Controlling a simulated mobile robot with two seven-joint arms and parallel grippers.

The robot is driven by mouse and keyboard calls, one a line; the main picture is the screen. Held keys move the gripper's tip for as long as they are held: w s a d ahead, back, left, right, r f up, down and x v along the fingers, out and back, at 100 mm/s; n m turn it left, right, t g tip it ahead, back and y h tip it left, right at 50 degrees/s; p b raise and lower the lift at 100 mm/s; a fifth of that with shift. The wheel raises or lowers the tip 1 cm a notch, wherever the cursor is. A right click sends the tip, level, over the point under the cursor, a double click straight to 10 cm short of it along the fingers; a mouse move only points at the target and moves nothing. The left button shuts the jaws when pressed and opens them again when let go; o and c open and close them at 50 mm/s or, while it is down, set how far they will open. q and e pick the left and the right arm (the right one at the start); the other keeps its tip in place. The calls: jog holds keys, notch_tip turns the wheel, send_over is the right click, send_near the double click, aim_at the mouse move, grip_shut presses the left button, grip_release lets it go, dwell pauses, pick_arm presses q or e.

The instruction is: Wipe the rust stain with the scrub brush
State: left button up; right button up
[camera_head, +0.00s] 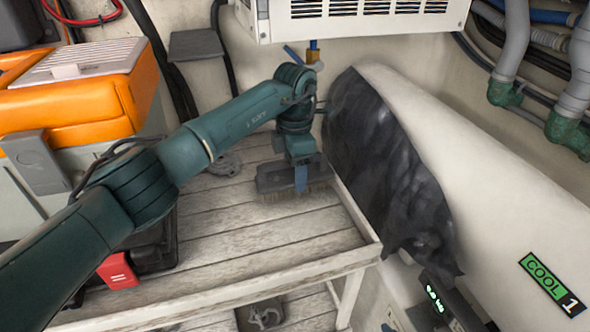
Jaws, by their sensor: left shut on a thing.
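My left arm comes in from the left, and its gripper (301,178) points down over the back right part of the slatted wooden shelf. It is shut on the scrub brush (272,181), a dark block with short brownish bristles facing down. The bristles are at or just above the planks; I cannot tell if they touch. I cannot make out a rust stain; it may be hidden under the brush or the arm. My right gripper is not in view.
The shelf (233,246) has a raised rim along its right and front edges. An orange-topped case (75,100) stands at left. A dark cloth (385,160) drapes over a white rounded body at right. A white vented unit (355,18) hangs above. The front planks are clear.

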pick_arm(q)
notch_tip(320, 180, up, 4)
jog(key=shift+f+p, duration=0.1)
jog(key=shift+p, duration=0.9)
jog(key=shift+r+p, duration=0.5)
jog(key=shift+r, duration=0.5)
jog(key=shift+r, duration=0.1)
